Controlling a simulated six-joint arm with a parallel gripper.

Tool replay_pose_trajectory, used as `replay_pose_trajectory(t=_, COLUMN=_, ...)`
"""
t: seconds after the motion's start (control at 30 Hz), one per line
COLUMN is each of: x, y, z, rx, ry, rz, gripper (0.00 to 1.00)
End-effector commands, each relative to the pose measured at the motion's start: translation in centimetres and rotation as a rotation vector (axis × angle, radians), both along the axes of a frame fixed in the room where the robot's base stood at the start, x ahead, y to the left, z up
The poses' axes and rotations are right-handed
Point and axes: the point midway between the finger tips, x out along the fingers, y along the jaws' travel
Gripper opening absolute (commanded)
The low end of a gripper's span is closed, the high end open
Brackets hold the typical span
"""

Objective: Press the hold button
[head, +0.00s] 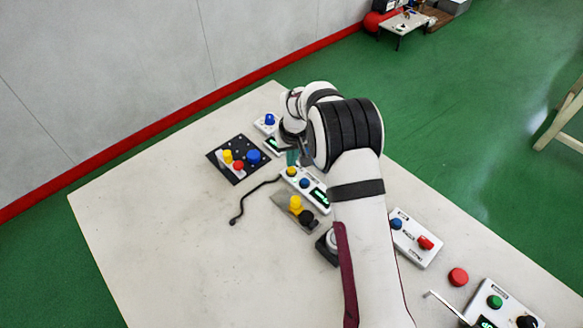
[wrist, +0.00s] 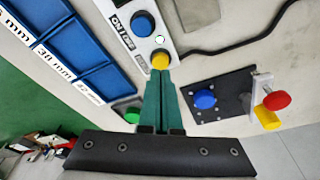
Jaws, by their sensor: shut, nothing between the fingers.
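A white control box (head: 313,194) on the table carries a yellow button (head: 291,171), a blue button (head: 304,183) and a lit green display. In the wrist view, the blue button (wrist: 142,24) is beside an ON/OFF label. The yellow button (wrist: 160,59) is nearer my gripper; the label beside it is too small to read. My gripper (wrist: 160,74) has its teal fingers shut and empty, with the tips at the near edge of the yellow button. I cannot tell whether they touch it. In the head view, my gripper (head: 292,158) is partly hidden by my wrist.
A black plate (head: 217,156) with coloured knobs stands left of the box, and a black cable (head: 255,190) runs beside it. More control boxes (head: 413,228) and a red button (head: 458,277) are at the right. The table's left part is clear. Blue compartments (wrist: 70,52) fill the wrist view's left.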

Motion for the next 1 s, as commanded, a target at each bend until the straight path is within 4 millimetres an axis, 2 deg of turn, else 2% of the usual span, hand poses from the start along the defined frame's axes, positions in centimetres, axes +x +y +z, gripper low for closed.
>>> replay_pose_trajectory(t=0.43, x=0.0, y=0.0, z=-0.1, rx=0.000, ry=0.000, rz=0.000, gripper=0.00)
replay_pose_trajectory(t=1.0, x=0.0, y=0.0, z=-1.2, rx=0.000, ry=0.000, rz=0.000, gripper=0.00)
